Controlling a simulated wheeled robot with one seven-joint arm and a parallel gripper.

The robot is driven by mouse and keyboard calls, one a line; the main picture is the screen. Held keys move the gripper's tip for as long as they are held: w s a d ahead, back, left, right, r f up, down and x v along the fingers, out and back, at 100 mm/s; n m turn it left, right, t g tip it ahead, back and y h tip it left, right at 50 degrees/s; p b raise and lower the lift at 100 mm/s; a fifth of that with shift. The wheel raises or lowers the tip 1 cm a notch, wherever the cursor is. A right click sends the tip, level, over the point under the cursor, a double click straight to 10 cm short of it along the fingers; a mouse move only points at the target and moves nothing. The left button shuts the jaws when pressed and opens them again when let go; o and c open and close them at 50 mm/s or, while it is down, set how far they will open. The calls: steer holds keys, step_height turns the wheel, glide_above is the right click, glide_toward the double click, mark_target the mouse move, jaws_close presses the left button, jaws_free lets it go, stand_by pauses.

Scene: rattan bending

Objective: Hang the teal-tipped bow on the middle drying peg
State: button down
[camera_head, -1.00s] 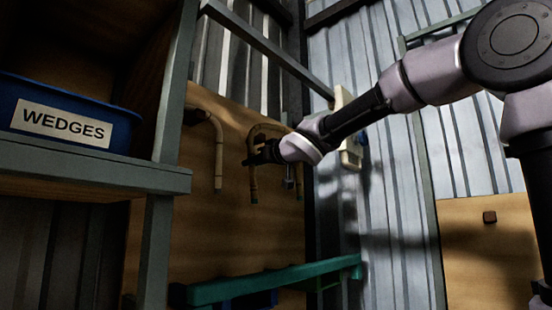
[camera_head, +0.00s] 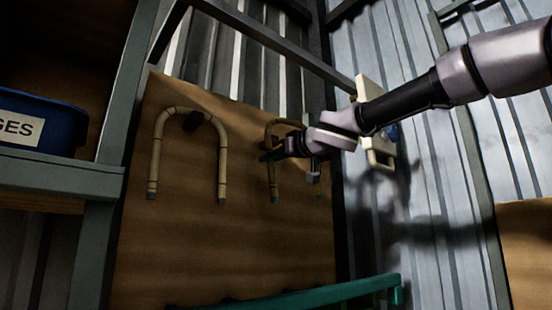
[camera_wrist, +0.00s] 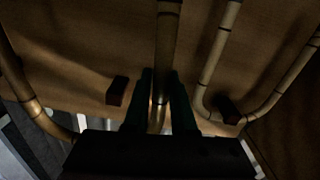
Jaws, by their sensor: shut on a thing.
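A tan bow (camera_head: 270,160) with dark bands and a teal tip is in my gripper (camera_head: 272,155), in front of the wooden board. Its second teal tip shows just right of the gripper; part of its arch is hidden. In the wrist view the fingers (camera_wrist: 160,100) are shut on one leg of the bow (camera_wrist: 167,55). Its other leg curves down the left side. A dark peg (camera_wrist: 117,90) appears between these two legs; whether the bow touches it I cannot tell.
The wooden board (camera_head: 220,250) stands beside a corrugated metal wall. A shelf (camera_head: 60,177) with a blue bin (camera_head: 65,125) is at the left. A teal rail (camera_head: 345,290) runs below. A pale wall fixture (camera_head: 370,95) is right of my gripper.

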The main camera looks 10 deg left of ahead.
steer(key=shift+f+x, duration=0.25)
steer(key=shift+x, duration=1.35)
steer(key=shift+f+x, duration=0.3)
steer(key=shift+x, duration=1.3)
steer(key=shift+f+x, duration=0.25)
steer(key=shift+x, duration=1.4)
steer(key=shift+s+a, duration=0.1)
steer(key=c, duration=0.7)
jaws_free()
steer(key=shift+o, duration=0.2)
steer(key=v, duration=1)
steer(key=shift+s+d, duration=0.2)
steer(key=shift+d, duration=0.2)
